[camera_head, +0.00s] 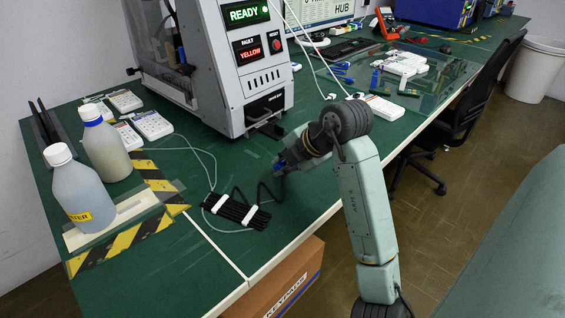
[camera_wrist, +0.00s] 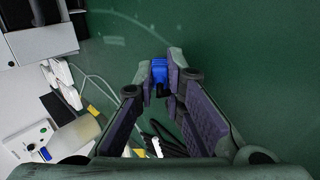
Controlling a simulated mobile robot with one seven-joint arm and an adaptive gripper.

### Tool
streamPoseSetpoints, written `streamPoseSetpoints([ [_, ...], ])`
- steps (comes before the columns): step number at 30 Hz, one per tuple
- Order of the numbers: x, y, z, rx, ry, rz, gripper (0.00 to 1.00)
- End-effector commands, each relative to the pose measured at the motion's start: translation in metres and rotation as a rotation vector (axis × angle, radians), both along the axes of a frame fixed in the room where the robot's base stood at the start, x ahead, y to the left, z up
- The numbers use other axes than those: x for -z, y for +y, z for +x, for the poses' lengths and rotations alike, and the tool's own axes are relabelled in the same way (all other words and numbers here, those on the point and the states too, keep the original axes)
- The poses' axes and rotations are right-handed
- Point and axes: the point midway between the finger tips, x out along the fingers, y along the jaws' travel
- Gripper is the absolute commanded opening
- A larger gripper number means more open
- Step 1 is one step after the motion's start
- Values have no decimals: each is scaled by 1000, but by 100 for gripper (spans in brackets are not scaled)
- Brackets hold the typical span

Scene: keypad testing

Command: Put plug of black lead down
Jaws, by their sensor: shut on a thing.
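The black lead (camera_head: 237,211) lies as a flat bundle with white ties on the green bench, and a black loop rises from it toward my gripper (camera_head: 279,166). In the wrist view, my gripper (camera_wrist: 160,80) is shut on the lead's plug (camera_wrist: 159,70), which has a blue part and a dark part between the fingertips. The plug is over bare green bench top, and I cannot tell whether it touches the surface. Fingers partly hide the plug in the head view. Some of the bundle shows behind the fingers in the wrist view.
A grey test machine (camera_head: 242,75) with a READY display stands behind the gripper. Two bottles (camera_head: 80,194) stand at the left by striped tape. White keypads (camera_head: 152,126) lie behind them. A thin pale cable crosses the bench. The bench's front edge (camera_head: 275,255) is close.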

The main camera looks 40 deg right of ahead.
Motion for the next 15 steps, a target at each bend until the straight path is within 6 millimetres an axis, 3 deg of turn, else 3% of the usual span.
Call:
streamPoseSetpoints([
  [8, 9, 0, 0, 1, 0, 1, 0],
  [9, 7, 0, 0, 0, 0, 0, 13],
  [15, 7, 0, 0, 1, 0, 1, 26],
])
